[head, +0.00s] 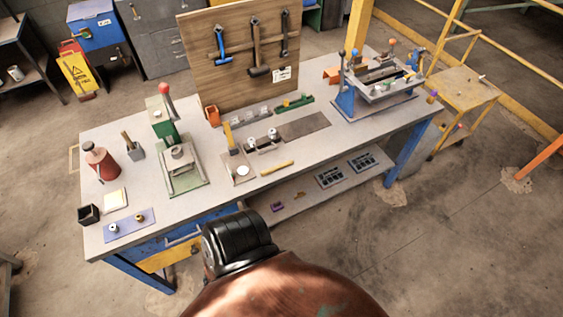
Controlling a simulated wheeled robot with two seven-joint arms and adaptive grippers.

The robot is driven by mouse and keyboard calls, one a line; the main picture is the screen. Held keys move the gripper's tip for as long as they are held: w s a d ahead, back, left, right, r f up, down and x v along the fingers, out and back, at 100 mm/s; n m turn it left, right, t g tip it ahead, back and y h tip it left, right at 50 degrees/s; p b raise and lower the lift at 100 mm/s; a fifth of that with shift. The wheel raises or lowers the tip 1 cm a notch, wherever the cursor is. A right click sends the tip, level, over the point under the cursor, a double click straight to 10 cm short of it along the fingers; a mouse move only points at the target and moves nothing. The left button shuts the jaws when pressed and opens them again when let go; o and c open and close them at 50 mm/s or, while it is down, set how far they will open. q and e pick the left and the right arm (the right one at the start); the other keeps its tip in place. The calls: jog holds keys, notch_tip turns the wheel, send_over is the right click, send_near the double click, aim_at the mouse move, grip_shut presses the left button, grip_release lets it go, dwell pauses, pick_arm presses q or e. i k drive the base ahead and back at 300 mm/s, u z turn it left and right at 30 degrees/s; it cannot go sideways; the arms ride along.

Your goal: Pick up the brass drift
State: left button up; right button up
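The brass drift appears to be the short yellow, brass-coloured rod (277,168) lying near the front edge of the workbench (222,203), in the middle of its length. It lies at a slight slant, with its right end farther back, and nothing touches it from above. A square plate with a pale disc (241,170) is just to its left. Neither gripper shows in the head view. A black ribbed part and a rust-coloured part, which look like mine, cover the bottom middle and hide the floor and part of the bench front.
A green press (168,140) stands left of the rod and a blue-framed fixture (378,81) at the bench's right. A wooden tool board (205,75) rises behind. A red can (101,164) stands far left. The bench top right of the rod is mostly clear.

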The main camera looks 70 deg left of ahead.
aim_at(280, 165)
jog(key=u, duration=0.65)
jog(key=i, duration=0.75)
jog(key=u, duration=0.9)
